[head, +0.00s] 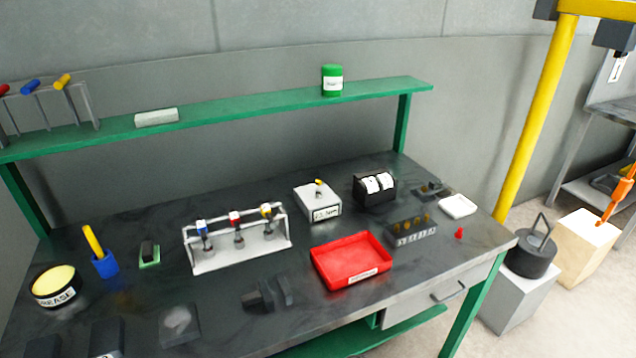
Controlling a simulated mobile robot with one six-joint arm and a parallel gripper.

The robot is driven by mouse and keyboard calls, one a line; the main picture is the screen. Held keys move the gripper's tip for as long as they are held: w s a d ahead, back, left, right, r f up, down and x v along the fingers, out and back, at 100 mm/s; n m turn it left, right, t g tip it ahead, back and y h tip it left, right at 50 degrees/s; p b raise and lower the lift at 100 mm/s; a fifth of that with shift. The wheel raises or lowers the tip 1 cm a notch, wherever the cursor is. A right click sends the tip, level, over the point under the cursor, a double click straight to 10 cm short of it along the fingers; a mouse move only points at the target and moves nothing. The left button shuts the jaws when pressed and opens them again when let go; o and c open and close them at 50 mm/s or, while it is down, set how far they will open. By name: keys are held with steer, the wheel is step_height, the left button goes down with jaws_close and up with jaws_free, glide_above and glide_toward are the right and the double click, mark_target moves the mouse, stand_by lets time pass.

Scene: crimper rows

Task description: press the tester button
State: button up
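A small white box (318,203) with a printed label on its front stands on the dark bench top, behind the red tray. It looks like the tester, but its label is too small to read for certain. A small yellow and dark piece (319,185) sticks up from its top. I cannot tell whether this piece is the button. My gripper is not in view.
A rack (238,247) with several colour-topped tools stands left of the box. A black holder with white rolls (375,190) is to its right. The red tray (352,262) lies in front. A green shelf (230,112) runs above the bench's back.

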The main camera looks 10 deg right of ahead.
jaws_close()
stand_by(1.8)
